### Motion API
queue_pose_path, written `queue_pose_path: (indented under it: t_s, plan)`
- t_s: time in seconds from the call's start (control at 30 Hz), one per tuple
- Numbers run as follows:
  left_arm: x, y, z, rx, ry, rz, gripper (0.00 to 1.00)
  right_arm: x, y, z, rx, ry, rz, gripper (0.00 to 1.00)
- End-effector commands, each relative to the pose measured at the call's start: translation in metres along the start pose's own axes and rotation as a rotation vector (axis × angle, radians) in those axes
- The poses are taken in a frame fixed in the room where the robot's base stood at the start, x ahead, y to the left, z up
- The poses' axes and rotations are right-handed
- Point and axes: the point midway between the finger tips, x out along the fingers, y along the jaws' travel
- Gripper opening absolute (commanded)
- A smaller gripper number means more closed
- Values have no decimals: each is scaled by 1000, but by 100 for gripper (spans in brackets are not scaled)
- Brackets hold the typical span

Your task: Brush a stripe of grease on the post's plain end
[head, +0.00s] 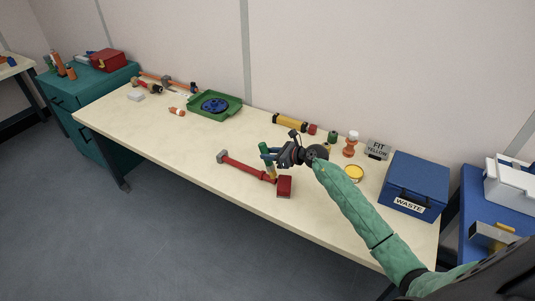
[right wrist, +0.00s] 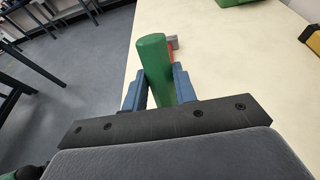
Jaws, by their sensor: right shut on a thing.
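My right gripper (head: 276,155) is shut on a green-handled brush (head: 264,148). The brush stands nearly upright, and its yellowish lower part points down at the red bar. In the right wrist view the green handle (right wrist: 154,62) sits between the blue fingers (right wrist: 158,90). The red bar (head: 243,168), which looks like the post, lies on the table with a grey piece at its left end and a red block (head: 284,187) by its right end. The brush tip is over or beside the right part of the bar; I cannot tell whether it touches. My left gripper is out of view.
A blue WASTE box (head: 415,182) stands at the right end. A green tray (head: 232,109) is further left. The table's front left is clear.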

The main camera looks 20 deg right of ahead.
Motion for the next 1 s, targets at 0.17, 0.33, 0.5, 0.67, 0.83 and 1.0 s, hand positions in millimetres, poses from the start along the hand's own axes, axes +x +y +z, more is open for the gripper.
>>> queue_pose_path:
  t_s: [0.17, 0.33, 0.5, 0.67, 0.83, 1.0]
  plan:
    - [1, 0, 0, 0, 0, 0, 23, 5, 0, 1, 1, -1, 0, 5]
    - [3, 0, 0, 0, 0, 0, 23, 16, -1, 5, 2, -1, 0, 5]
    - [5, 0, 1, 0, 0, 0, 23, 27, -2, 9, 1, -2, 0, 5]
    - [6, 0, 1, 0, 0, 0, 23, 37, -2, 11, 1, 0, 0, 5]
    - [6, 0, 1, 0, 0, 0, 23, 39, -2, 12, 2, 0, 0, 5]
    - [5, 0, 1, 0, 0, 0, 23, 38, -2, 13, 1, 0, 0, 5]
